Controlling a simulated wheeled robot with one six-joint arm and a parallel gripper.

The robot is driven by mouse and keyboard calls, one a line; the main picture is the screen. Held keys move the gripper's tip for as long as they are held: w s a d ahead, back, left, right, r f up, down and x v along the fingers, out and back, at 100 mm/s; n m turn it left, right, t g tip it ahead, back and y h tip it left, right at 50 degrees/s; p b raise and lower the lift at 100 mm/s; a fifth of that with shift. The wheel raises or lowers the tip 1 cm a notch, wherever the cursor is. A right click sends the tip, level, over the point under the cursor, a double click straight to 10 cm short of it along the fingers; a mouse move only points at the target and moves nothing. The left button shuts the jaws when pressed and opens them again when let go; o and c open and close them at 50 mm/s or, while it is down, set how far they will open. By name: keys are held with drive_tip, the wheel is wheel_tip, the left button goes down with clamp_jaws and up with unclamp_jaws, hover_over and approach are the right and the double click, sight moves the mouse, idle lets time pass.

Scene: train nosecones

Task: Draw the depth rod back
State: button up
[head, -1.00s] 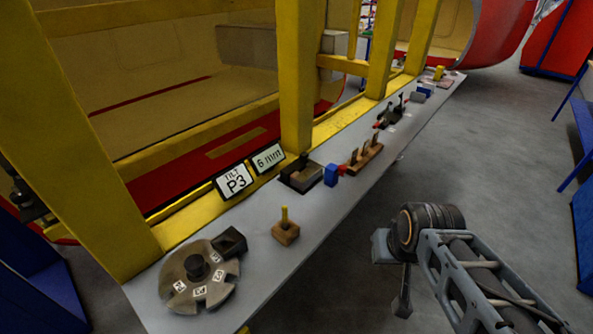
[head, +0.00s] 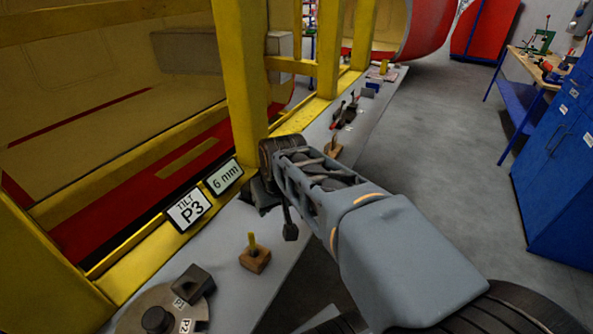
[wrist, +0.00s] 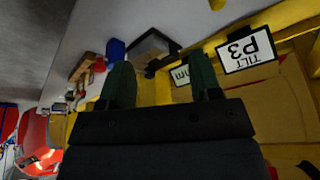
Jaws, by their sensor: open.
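I cannot pick out the depth rod for certain. A dark fixture (head: 258,196) sits on the grey bench beside the 6 mm sign (head: 223,176), partly hidden behind my arm in the head view. In the wrist view the fixture (wrist: 150,48) shows as a grey box with a dark bar, beyond my fingers. My gripper (wrist: 163,80) is open and empty, with its two dark green fingers apart. The 6 mm sign is partly hidden by one finger there. The TILT P3 sign (head: 188,209) stands beside it.
A wooden block with a yellow peg (head: 254,254) and a notched disc (head: 140,312) stand nearer on the bench. A blue block (wrist: 115,48) and wooden rack (wrist: 82,68) are beside the fixture. Yellow posts (head: 240,70) rise along the bench. Open floor (head: 430,130) lies right.

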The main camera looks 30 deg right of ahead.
drive_tip(key=w+d+r+m, duration=0.15)
drive_tip(key=w+d, duration=0.25)
drive_tip(key=d, duration=0.4)
drive_tip(key=w+d+r+m, duration=0.1)
drive_tip(key=w+d+r, duration=0.15)
drive_tip(key=d, duration=0.55)
drive_tip(key=shift+h, duration=0.4)
drive_tip(key=x, duration=1.2)
drive_tip(key=shift+w+d+f, duration=0.2)
drive_tip(key=shift+w+d, duration=0.2)
drive_tip(key=shift+w, duration=0.1)
drive_tip(key=shift+w+f, duration=0.25)
drive_tip(key=shift+f, duration=0.45)
drive_tip(key=shift+c, duration=0.3)
clamp_jaws()
